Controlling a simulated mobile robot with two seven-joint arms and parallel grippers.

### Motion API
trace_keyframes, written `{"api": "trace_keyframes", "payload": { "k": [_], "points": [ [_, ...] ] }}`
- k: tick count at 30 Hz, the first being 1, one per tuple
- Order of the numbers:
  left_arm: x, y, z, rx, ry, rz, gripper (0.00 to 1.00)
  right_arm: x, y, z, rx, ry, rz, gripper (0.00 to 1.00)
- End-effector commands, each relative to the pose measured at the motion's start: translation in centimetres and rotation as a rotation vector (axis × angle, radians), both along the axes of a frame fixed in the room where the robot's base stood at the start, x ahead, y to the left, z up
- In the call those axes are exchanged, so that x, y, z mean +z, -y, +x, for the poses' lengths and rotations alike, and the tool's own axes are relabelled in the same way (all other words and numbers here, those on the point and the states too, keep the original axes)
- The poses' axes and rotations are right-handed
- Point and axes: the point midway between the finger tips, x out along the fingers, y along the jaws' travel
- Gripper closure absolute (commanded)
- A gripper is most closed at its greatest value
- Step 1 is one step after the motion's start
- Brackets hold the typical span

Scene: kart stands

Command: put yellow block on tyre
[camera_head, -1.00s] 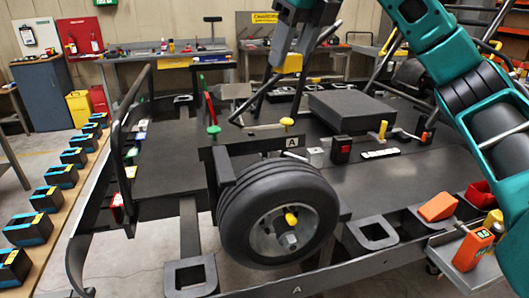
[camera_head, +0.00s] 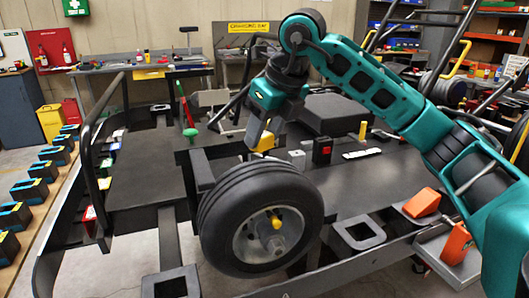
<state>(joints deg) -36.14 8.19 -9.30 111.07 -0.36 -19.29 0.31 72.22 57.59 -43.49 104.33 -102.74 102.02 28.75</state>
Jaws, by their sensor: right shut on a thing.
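The black tyre (camera_head: 221,222) on its grey wheel stands upright at the near side of the kart, a yellow knob (camera_head: 276,222) at its hub. My right gripper (camera_head: 259,137), reaching in from the right, is shut on the yellow block (camera_head: 266,142). The block is just above and behind the top of the tyre in the picture; I cannot tell whether it touches anything. The gripper's fingers partly cover the block. My left gripper is out of view.
A red block (camera_head: 322,151) and a yellow cylinder (camera_head: 363,130) stand on the dark kart deck (camera_head: 350,190). A green knob (camera_head: 190,133) rises behind the tyre. Orange boxes (camera_head: 422,203) are at the right.

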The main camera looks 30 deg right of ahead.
Motion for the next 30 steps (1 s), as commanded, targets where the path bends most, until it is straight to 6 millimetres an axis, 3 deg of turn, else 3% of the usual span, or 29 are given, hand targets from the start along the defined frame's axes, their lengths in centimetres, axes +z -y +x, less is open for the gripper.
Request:
{"api": "trace_keyframes", "payload": {
  "k": [9,19,20,27,30],
  "points": [
    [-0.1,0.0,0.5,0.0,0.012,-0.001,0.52,-4.1,0.0,-0.1,0.0,-0.003,-0.001,0.98],
    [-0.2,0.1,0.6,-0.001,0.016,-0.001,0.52,-4.5,0.0,0.0,0.001,-0.002,-0.001,0.98],
    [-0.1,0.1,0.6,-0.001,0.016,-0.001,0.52,-4.4,0.0,0.0,0.001,-0.002,-0.001,0.52],
    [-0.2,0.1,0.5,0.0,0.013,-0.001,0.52,-4.3,0.0,0.0,0.001,-0.002,-0.001,0.29],
    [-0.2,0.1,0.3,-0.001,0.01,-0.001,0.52,-4.3,0.0,0.0,0.001,-0.002,-0.001,0.28]
  ]
}}
